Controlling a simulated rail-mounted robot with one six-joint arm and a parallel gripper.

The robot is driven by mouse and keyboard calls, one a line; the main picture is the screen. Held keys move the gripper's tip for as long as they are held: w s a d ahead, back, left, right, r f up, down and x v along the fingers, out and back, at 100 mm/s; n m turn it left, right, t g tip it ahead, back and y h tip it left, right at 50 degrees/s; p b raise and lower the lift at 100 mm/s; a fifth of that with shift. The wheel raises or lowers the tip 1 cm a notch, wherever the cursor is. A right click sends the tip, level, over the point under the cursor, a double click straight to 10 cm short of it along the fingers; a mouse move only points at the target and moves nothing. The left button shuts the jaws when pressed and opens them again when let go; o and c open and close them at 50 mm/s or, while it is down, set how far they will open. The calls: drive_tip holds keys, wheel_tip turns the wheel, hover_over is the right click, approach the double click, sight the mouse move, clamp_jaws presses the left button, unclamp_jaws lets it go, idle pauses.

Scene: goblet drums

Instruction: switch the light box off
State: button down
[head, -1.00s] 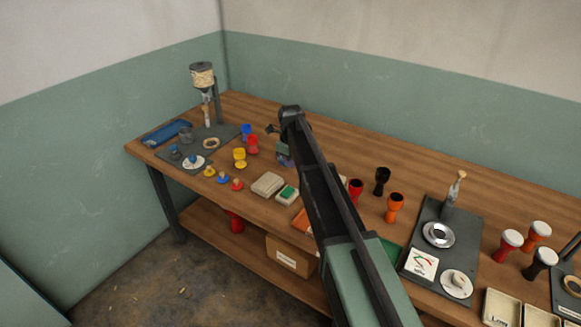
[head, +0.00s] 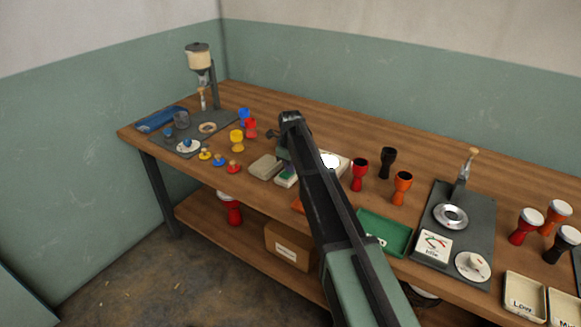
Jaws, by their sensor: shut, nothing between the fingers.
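The light box (head: 342,163) stands on the wooden table, just right of my arm's far end in the head view. My gripper (head: 283,151) is at the far end of the arm, over the table and left of the light box, above a small green-topped box (head: 286,178). It is small and dark here, with its fingertips mostly hidden. It is shut and empty, and I cannot tell whether it touches anything.
Red (head: 359,174), black (head: 387,163) and orange (head: 402,187) goblets stand right of the light box. A green tray (head: 385,232) lies in front. A grey-beige block (head: 265,167) and yellow goblet (head: 237,140) are left. A dark station board (head: 452,235) stands right.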

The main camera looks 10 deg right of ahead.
drive_tip(key=shift+s+a, duration=0.1)
drive_tip(key=shift+s, duration=0.05)
drive_tip(key=shift+s+a+r+p, duration=0.3)
drive_tip(key=shift+s+a+p, duration=0.05)
drive_tip(key=shift+a+p, duration=0.05)
idle(0.4)
wheel_tip(320, 180, up, 14)
drive_tip(key=w+d+p, duration=0.1)
drive_tip(key=p, duration=1.2)
drive_tip(key=shift+w+d+p, duration=0.35)
drive_tip(key=shift+w+p, duration=0.05)
drive_tip(key=shift+f, duration=0.15)
